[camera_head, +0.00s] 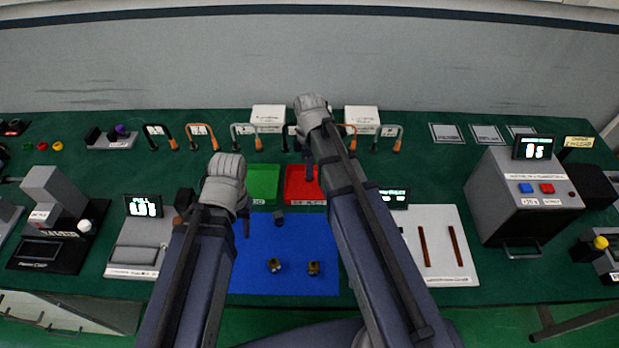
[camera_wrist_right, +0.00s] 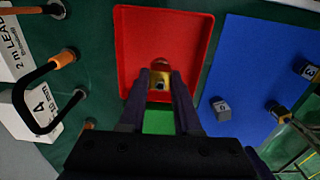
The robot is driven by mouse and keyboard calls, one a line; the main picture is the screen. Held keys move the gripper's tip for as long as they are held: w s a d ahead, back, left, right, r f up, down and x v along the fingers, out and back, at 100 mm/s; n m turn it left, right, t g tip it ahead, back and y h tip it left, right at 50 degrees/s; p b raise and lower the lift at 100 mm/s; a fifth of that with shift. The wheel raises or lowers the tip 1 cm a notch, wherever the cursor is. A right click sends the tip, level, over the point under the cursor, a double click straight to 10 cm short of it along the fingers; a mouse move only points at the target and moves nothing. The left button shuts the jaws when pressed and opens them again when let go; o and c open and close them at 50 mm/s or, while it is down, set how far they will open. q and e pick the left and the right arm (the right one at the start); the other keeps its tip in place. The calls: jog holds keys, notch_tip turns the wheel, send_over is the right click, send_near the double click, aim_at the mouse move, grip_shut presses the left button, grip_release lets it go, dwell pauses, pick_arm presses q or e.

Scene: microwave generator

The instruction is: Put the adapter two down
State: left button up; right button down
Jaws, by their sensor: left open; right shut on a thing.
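My right gripper (camera_head: 310,170) is over the red tray (camera_head: 305,190) at the back of the blue mat. In the right wrist view the gripper (camera_wrist_right: 161,78) is shut on a small brass-coloured adapter (camera_wrist_right: 160,65) with a dark centre. The red tray (camera_wrist_right: 138,45) lies behind it; I cannot tell whether the adapter touches the tray floor. My left gripper (camera_head: 243,225) is open and empty, near the left side of the blue mat. Two other brass-and-black adapters (camera_head: 274,265) (camera_head: 314,268) stand on the mat.
The blue mat (camera_head: 250,282) also carries a small grey block (camera_head: 278,218). A green tray (camera_head: 264,183) adjoins the red tray on the left. Cable leads with orange and grey handles (camera_head: 246,135) stand behind. A grey instrument box (camera_head: 520,195) is at the right.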

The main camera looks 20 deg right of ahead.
pick_arm(q)
notch_tip(320, 180, down, 4)
jog(key=b, duration=0.3)
jog(key=shift+r, duration=0.1)
pick_arm(e)
notch_tip(320, 180, down, 4)
jog(key=shift+r, duration=0.1)
pick_arm(q)
jog(key=shift+r, duration=0.15)
pick_arm(e)
jog(key=shift+r, duration=0.1)
pick_arm(q)
jog(key=shift+f+b, duration=0.25)
jog(key=shift+b, duration=0.05)
pick_arm(e)
jog(key=c, duration=1.1)
grip_release()
jog(key=shift+f, duration=0.2)
pick_arm(q)
jog(key=shift+r, duration=0.1)
pick_arm(e)
jog(key=o, duration=0.5)
jog(key=shift+r, duration=0.15)
